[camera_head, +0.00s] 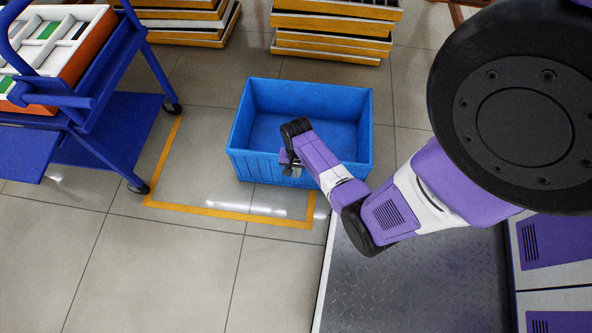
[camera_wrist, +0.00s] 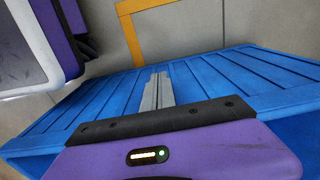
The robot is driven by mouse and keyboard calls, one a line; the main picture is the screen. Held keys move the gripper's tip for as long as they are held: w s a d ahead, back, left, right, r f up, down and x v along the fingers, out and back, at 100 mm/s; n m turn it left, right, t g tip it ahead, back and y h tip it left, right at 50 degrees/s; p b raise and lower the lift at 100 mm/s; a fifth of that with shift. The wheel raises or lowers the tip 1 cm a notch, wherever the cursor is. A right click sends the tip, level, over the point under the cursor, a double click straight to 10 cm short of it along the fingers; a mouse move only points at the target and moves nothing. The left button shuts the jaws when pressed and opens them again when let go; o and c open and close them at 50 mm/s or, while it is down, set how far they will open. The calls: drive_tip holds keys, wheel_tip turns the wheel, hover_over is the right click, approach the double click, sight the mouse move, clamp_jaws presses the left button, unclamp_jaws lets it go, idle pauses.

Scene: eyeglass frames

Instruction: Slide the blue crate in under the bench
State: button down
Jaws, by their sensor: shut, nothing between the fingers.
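The blue crate (camera_head: 345,100) stands upright on the floor with its open top up and looks empty. It also shows in the wrist view, where its ribbed wall (camera_wrist: 235,78) fills much of the picture. My gripper (camera_head: 289,168) is at the crate's near wall, with its fingers shut and nothing between them. In the wrist view the fingers (camera_wrist: 158,88) lie in front of the ribbed wall; I cannot tell whether they touch it. I cannot make out a bench for certain in either view.
A yellow tape outline (camera_head: 225,214) is on the floor, its near part bare and the crate over its far right. A blue wheeled cart (camera_head: 95,115) with a sorting tray stands left. Stacked yellow-edged trays (camera_head: 335,35) stand behind the crate. Tiles in front are clear.

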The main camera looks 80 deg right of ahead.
drive_tip(key=shift+d, duration=0.45)
